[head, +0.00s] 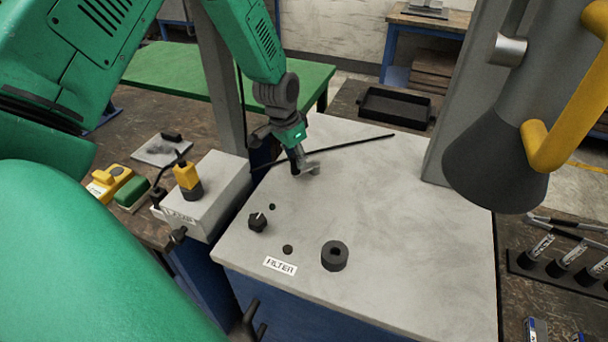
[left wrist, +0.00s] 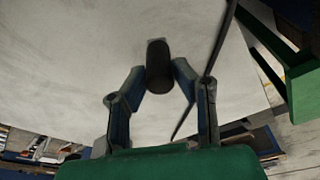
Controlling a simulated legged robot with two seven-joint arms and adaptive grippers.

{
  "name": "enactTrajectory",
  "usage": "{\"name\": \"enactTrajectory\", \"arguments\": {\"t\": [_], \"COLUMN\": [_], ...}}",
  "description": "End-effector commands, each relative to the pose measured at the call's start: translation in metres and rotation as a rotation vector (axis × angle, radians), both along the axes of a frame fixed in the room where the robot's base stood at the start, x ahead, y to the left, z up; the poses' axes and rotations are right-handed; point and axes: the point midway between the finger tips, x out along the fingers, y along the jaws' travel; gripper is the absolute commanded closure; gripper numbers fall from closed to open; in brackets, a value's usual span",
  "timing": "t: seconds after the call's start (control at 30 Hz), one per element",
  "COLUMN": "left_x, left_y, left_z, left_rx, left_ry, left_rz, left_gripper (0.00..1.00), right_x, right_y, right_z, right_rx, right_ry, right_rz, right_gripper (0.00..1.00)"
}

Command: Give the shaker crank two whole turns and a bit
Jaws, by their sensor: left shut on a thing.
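My left gripper (head: 300,166) points down over the pale top (head: 400,225) of the cabinet, towards its back left. In the left wrist view, its two fingers (left wrist: 160,84) close on either side of a dark upright cylinder, which I take to be the handle of the shaker crank (left wrist: 158,62). In the head view, a small grey piece (head: 313,168) shows beside the fingertips; the rest of the crank is hidden by the gripper. The crank's angle cannot be read clearly. My right gripper is not in view.
A thin dark rod or cable (head: 360,143) crosses the top behind the gripper. A black knob (head: 257,222), a FILTER label (head: 280,265) and a black ring (head: 334,256) are at the front. A grey box (head: 215,190) stands left; a dark cone (head: 497,165) hangs right.

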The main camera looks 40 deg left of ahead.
Motion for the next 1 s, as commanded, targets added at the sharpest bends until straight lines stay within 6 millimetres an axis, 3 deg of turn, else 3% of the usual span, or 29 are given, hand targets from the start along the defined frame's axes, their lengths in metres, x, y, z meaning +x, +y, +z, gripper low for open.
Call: {"name": "enactTrajectory", "arguments": {"t": [0.03,0.07,0.43,1.0], "left_x": [-0.001,-0.001,-0.001,0.0], "left_y": [-0.001,-0.001,0.0,-0.001], "left_z": [0.0,0.0,0.003,0.06], "left_rx": [0.0,0.0,-0.002,-0.001], "left_ry": [0.002,0.002,0.003,0.002], "left_rz": [-0.001,-0.001,-0.002,-0.002], "left_gripper": [0.66,0.59,0.59,0.59], "right_x": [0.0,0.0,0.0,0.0], "right_y": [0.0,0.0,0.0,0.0], "right_z": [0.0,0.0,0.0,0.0], "right_rx": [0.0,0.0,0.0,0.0], "right_ry": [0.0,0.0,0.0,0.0], "right_rz": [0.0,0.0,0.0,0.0], "right_gripper": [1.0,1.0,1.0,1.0]}}
